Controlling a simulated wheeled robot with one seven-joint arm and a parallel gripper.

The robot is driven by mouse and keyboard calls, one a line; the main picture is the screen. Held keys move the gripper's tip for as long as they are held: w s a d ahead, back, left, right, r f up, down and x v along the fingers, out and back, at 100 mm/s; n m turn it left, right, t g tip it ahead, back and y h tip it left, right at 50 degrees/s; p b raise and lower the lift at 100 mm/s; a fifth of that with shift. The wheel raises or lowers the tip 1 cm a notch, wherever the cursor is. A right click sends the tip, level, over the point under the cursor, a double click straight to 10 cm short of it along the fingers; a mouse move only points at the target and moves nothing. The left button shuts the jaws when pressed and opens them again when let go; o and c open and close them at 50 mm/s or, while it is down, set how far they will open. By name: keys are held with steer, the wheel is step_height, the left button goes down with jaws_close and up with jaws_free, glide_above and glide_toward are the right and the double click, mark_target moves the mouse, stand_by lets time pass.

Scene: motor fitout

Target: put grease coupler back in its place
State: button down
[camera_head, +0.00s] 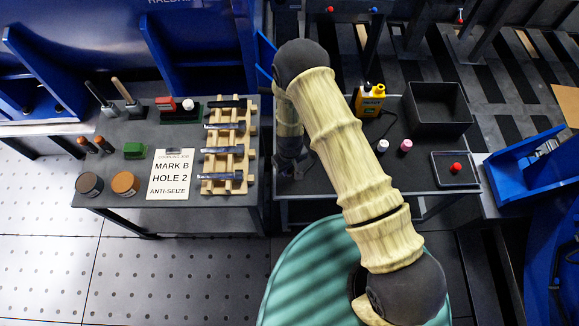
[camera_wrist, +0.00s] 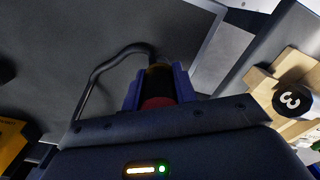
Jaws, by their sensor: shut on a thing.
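My gripper (camera_wrist: 158,88) is shut on a small dark cylindrical piece with an amber-brown band and a red part, which I take to be the grease coupler (camera_wrist: 159,76). It sits between the two blue fingers in the wrist view. A black bent hose runs from its far end to the left and down. In the head view my arm hides the held piece, and my gripper is a dark shape near the left end of the right-hand bench. A yellow unit (camera_head: 369,100) stands on that bench; its edge also shows in the wrist view (camera_wrist: 10,143).
The right bench also holds a black open bin (camera_head: 438,104), two small bottles (camera_head: 405,146) and a tray with a red button (camera_head: 455,169). The left bench has a wooden rack (camera_head: 224,160), a sign (camera_head: 171,174) and round tins (camera_head: 125,184).

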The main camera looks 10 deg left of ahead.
steer(key=shift+f+b, duration=0.5)
steer(key=shift+f, duration=0.2)
steer(key=c, duration=1)
jaws_free()
steer(key=shift+c, duration=0.2)
steer(key=shift+r, duration=0.15)
step_height(320, 180, up, 17)
steer(key=shift+b, duration=0.35)
steer(key=shift+s, duration=0.1)
steer(key=shift+d+r, duration=0.1)
